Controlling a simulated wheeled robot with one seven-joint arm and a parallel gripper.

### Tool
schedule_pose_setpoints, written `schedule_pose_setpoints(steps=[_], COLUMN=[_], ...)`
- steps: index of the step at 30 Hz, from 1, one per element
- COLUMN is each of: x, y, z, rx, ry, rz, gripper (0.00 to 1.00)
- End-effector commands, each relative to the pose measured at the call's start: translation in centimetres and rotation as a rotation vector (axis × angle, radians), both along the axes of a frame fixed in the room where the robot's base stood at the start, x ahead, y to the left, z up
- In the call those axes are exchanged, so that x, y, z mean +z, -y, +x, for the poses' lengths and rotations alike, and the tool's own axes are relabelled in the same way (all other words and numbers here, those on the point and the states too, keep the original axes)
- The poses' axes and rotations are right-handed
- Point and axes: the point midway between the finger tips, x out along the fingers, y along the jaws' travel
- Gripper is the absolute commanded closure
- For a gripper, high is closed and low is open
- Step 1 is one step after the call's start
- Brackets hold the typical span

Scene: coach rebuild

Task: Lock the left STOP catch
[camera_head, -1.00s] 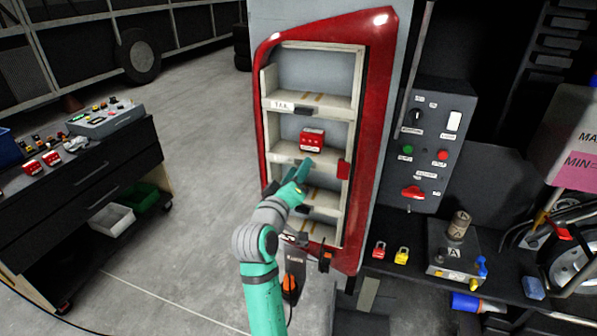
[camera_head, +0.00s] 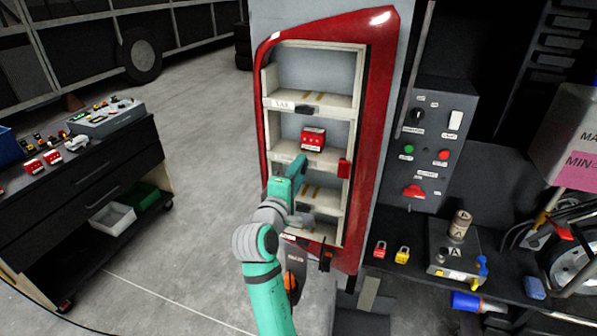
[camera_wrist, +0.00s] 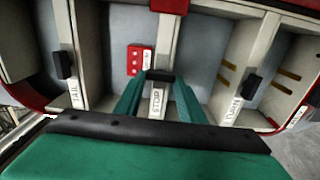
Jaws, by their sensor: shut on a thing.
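The tall red-framed lamp housing (camera_head: 384,110) stands upright with its shelves open to me. In the wrist view, the black STOP catch (camera_wrist: 160,76) sits on the pale divider above the STOP label (camera_wrist: 157,103). It appears wider than tall, lying across the divider. My gripper (camera_wrist: 159,86) has one green finger on each side of it and is shut on it. In the head view, my gripper (camera_head: 299,168) reaches the divider below the red block and hides the catch. Exact finger contact is hard to see.
A TAIL catch (camera_wrist: 62,65) and a TURN catch (camera_wrist: 251,86) sit on the neighbouring dividers. A red block (camera_head: 312,138) stands in the bay above my gripper. A red tab (camera_head: 344,168) sticks out at the frame's right side. A control box (camera_head: 430,150) stands right.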

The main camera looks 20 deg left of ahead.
Motion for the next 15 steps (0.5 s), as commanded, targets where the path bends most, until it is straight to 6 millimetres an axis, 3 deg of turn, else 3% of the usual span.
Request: schedule_pose_setpoints(steps=[15], x=[0.19], y=[0.06], z=[0.06], rx=[-0.001], ry=[0.003], rz=[-0.039], gripper=[0.86])
